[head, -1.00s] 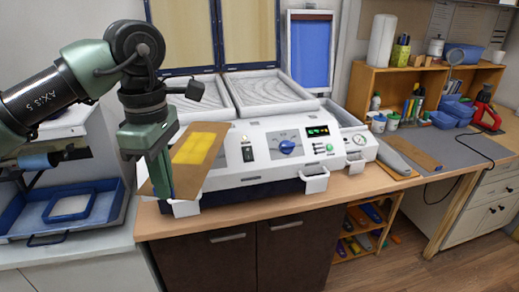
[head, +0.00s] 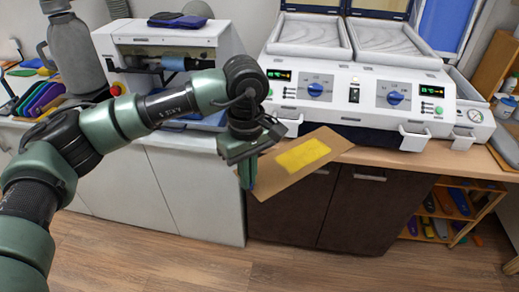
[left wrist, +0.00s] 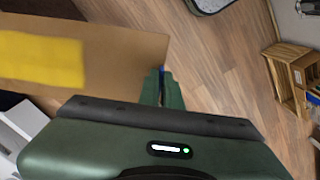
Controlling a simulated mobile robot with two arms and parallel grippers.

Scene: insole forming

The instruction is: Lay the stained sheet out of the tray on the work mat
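The stained sheet (head: 277,171) is a flat brown rectangle with a yellow patch. My left gripper (head: 247,172) is shut on its left edge and holds it tilted in the air, in front of the dark cabinet. In the left wrist view the sheet (left wrist: 125,50) extends left from the fingers (left wrist: 162,87). A blue tray (head: 208,122) shows partly behind my left arm; its inside is mostly hidden. A strip of the grey work mat (head: 507,145) shows at the right edge. My right gripper is not in view.
A white forming machine (head: 352,97) with knobs and displays stands on the counter behind the sheet. A white press-like machine (head: 170,45) stands to the left. A low shelf (head: 440,215) with coloured items is at right. The wooden floor in front is clear.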

